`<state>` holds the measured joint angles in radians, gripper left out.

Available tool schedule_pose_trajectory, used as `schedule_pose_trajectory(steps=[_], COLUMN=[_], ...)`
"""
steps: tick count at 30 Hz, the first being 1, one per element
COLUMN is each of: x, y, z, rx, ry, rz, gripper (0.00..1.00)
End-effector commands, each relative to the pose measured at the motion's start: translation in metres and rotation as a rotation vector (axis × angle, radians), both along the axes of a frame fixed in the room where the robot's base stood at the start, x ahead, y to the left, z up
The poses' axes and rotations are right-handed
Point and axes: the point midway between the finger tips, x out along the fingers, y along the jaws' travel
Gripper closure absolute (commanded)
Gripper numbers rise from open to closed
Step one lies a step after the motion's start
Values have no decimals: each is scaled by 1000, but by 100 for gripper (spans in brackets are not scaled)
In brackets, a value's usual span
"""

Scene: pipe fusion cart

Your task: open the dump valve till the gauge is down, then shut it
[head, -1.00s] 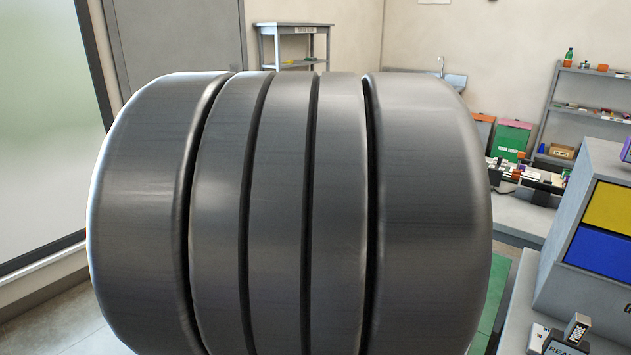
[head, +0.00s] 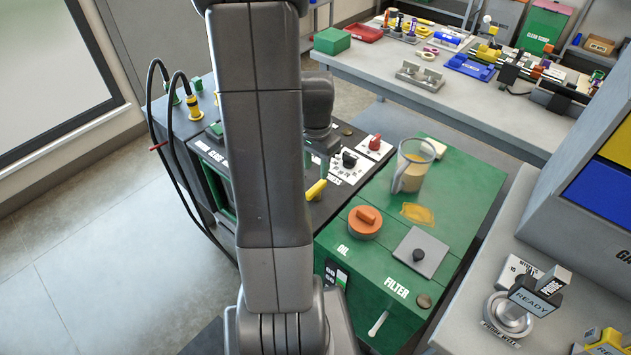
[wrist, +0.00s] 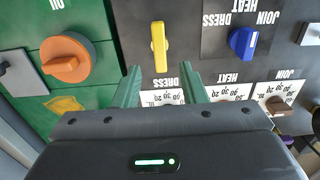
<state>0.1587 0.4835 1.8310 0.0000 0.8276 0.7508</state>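A yellow lever handle (head: 316,190) stands on the dark panel of the cart; it also shows in the wrist view (wrist: 159,47). No label in view names the dump valve, and I cannot make out a gauge dial or its reading. My gripper (wrist: 164,88) is open and empty, its two green fingers apart. The yellow handle shows just past the fingertips, between their lines, apart from them. In the head view my arm hides part of the panel and most of the gripper. A blue knob (wrist: 243,42) lies right of the handle.
An orange OIL knob (head: 365,222), a FILTER plate (head: 421,252), an oil puddle (head: 418,214) and a jug (head: 412,166) are on the green top. A red knob (head: 375,142) stands behind. Black hoses (head: 179,150) loop at the left. A workbench (head: 375,66) is behind.

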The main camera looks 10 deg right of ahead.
Motion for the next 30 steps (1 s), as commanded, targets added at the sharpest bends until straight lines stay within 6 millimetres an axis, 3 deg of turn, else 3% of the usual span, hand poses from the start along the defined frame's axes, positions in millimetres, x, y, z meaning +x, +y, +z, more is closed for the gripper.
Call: schedule_pose_trajectory(steps=[6, 12, 25, 30], x=[-1, -1, 0, 0], y=[0, 0, 0, 0], z=[-41, -62, -70, -70], rx=[1, 1, 0, 0], ry=[4, 2, -1, -1], rz=[1, 1, 1, 1], gripper=[62, 62, 62, 93])
